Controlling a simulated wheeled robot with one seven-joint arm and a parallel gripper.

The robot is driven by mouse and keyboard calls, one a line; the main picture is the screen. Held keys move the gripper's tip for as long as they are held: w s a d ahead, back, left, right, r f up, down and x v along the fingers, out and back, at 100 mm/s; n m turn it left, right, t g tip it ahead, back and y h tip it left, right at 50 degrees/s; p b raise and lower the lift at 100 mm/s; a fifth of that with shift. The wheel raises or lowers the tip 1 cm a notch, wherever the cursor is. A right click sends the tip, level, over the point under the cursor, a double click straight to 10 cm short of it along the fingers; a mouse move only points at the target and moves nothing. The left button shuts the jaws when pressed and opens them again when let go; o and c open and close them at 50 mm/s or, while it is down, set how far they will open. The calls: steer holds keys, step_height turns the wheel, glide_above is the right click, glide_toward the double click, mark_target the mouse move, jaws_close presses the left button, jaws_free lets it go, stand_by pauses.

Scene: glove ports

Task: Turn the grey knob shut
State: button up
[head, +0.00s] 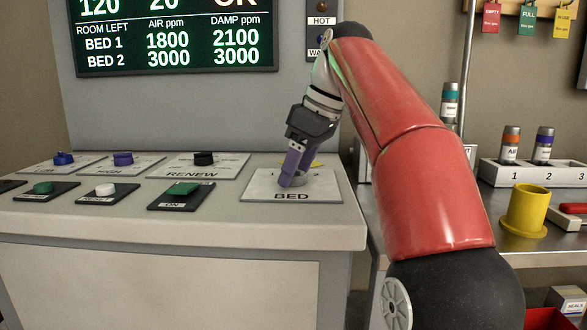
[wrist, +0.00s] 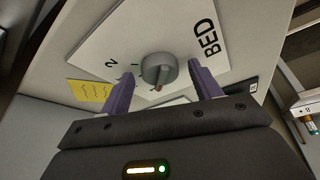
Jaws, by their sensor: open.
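The grey knob (wrist: 159,71) sits on a white plate (wrist: 100,60) labelled BED, with marks 1 and 2 beside it. In the wrist view the knob lies between the two purple fingers of my gripper (wrist: 160,88), with a gap on each side. My gripper is open. In the head view my gripper (head: 288,182) is down at the BED plate (head: 318,192), and its fingers hide most of the knob. I cannot tell from the wrist view how far the fingertips reach down beside the knob.
Left of the plate are a green button (head: 180,189), a white button (head: 105,190) and a black knob (head: 203,158). A yellow note (wrist: 90,92) lies beside the plate. A display (head: 175,35) stands behind. A yellow cup (head: 525,212) is on the right bench.

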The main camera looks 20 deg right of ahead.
steer(key=c, duration=1)
steer(key=shift+o, duration=0.2)
steer(key=shift+r, duration=0.1)
steer(key=m, duration=0.2)
steer(key=m+t+h+p, duration=0.1)
steer(key=shift+s+a+m, duration=0.2)
steer(key=shift+m, duration=0.2)
steer(key=shift+a+m+t+h+p, duration=0.15)
steer(key=shift+m+h, duration=0.4)
steer(key=shift+m, duration=0.7)
steer(key=shift+m+t+h+p, duration=0.2)
steer(key=shift+m+h, duration=0.35)
steer(key=shift+m, duration=0.7)
steer(key=o, duration=1)
steer(key=shift+c, duration=0.2)
